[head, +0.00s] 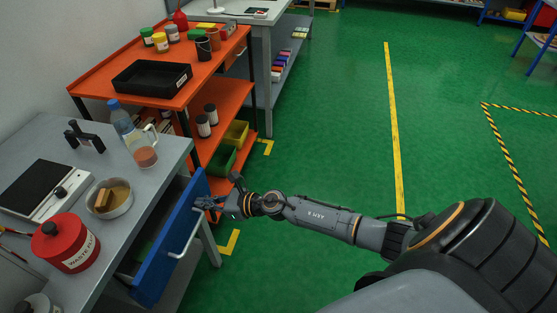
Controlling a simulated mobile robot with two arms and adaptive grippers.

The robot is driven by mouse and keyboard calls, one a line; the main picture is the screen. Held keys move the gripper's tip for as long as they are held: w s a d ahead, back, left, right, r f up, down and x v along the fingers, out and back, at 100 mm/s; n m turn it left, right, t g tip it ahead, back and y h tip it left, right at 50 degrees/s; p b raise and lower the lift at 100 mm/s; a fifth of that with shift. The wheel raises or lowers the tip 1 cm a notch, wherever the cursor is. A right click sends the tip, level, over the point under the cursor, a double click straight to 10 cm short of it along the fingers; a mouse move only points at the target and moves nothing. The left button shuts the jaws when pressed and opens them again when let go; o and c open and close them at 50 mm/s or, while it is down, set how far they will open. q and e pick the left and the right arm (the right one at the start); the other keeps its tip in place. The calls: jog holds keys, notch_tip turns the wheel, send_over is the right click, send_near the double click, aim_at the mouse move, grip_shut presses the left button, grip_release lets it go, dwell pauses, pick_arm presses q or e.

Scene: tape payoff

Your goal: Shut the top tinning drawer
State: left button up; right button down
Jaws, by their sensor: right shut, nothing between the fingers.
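The top drawer with its blue front (171,243) stands pulled out from the grey workbench (163,160) at the left. A pale bar handle (187,236) runs along the front. My right gripper (205,203) is shut and empty at the far upper end of the blue front, on its outer side; whether it touches the front I cannot tell. The drawer's inside is mostly hidden by the bench top and the front. My left gripper is not in view.
On the bench are a red waste can (66,243), a metal bowl (110,198), a white-and-black device (43,188), a bottle (121,120) and a measuring jug (143,150). An orange shelf cart (187,93) stands behind. Green floor to the right is open.

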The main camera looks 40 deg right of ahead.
aim_at(181, 198)
jog(key=w+a, duration=0.4)
jog(key=w, duration=0.1)
jog(key=shift+w+a, duration=0.35)
jog(key=shift+w, duration=0.15)
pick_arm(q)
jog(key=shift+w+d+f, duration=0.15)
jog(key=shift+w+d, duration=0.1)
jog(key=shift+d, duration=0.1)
pick_arm(e)
jog(key=shift+r, duration=0.15)
jog(key=shift+r, duration=0.1)
jog(key=shift+w, duration=0.1)
